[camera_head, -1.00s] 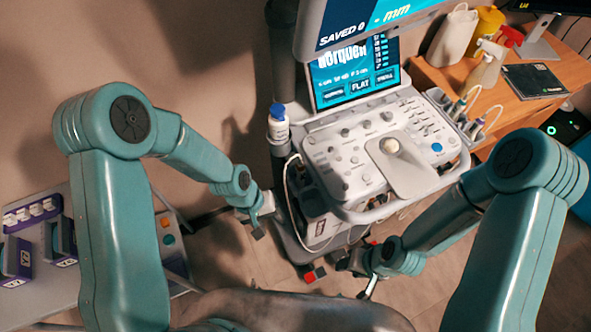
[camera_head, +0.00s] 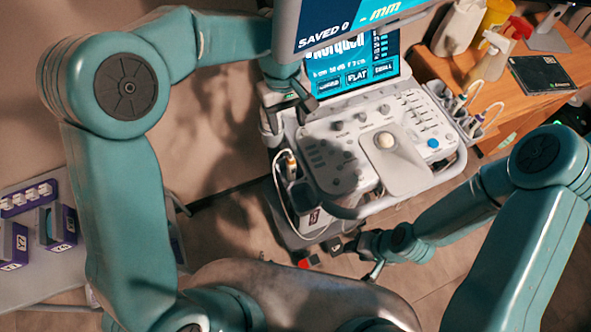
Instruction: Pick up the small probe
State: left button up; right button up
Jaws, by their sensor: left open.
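A small pale probe with an orange band (camera_head: 290,164) stands in a holder on the left side of the ultrasound cart (camera_head: 345,205), its cable looping down. Other probes (camera_head: 457,105) stand in holders on the console's right side. I cannot tell by size which one is the small probe. My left gripper (camera_head: 287,117) is open and empty, pointing down over the console's left edge, above and apart from the banded probe. My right gripper (camera_head: 343,247) is low in front of the cart, near the floor pedals; its jaws are too dark to read.
The console screen (camera_head: 355,72) rises behind the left gripper, with a monitor (camera_head: 345,22) above it. A wooden desk (camera_head: 520,115) with bottles stands at the right. A grey table (camera_head: 35,255) with purple-framed items is at the left. Some floor in front is clear.

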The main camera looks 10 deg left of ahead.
aim_at(290, 154)
pick_arm(q)
jog(key=f+b, duration=0.5)
jog(key=f, duration=0.2)
jog(key=s+f+b, duration=0.1)
jog(key=f+b, duration=0.2)
jog(key=shift+d+f+b, duration=0.3)
jog(key=shift+f+b, duration=0.05)
jog(key=shift+f, duration=0.05)
jog(key=shift+w+f+b, duration=0.15)
jog(key=shift+f+b, duration=0.15)
jog(key=shift+f, duration=0.25)
jog(key=f+b, duration=0.3)
jog(key=f, duration=0.1)
jog(key=shift+s, duration=0.35)
jog(key=shift+d+f, duration=0.1)
jog(key=shift+f, duration=0.1)
jog(key=shift+w, duration=0.2)
jog(key=shift+s+r, duration=0.2)
jog(key=c, duration=0.8)
grip_shut()
jog(key=shift+w+f, duration=0.1)
